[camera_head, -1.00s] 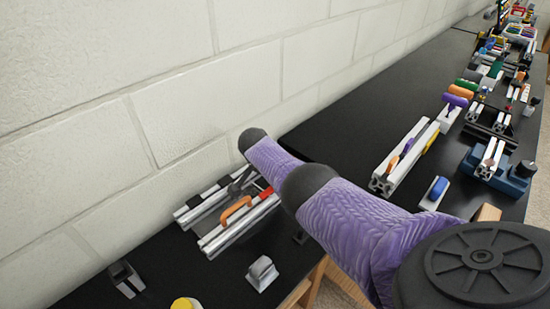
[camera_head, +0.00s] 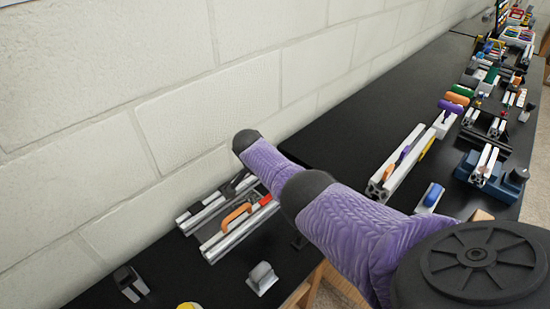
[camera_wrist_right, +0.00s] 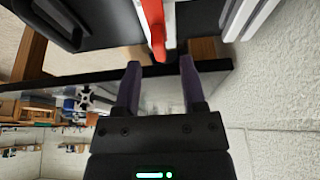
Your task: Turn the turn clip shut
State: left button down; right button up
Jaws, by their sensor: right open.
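A red lever, seemingly the turn clip, shows in the right wrist view (camera_wrist_right: 152,28) on a pale rail, with its end just ahead of and between my fingertips. In the head view a small red piece (camera_head: 265,199) sits on the silver extrusion frame (camera_head: 215,245), beside my purple arm. My right gripper (camera_wrist_right: 160,66) is open, its two purple fingers apart on either side of the red end. I cannot tell whether they touch it. My arm partly hides the frame's right end in the head view. My left gripper is not in view.
An orange handle (camera_head: 236,214) stands on the frame next to the red piece. A grey block (camera_head: 262,278) and a dark clip (camera_head: 130,283) lie nearer on the black table. A white block wall (camera_head: 200,110) runs close behind. Another extrusion (camera_head: 400,165) lies to the right.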

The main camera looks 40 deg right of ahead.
aim_at(264, 200)
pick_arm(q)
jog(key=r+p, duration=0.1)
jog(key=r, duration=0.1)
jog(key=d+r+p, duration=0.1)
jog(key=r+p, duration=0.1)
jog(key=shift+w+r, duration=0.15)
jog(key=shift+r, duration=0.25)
pick_arm(e)
jog(key=v, duration=0.6)
jog(key=shift+r, duration=0.35)
jog(key=shift+a, duration=0.1)
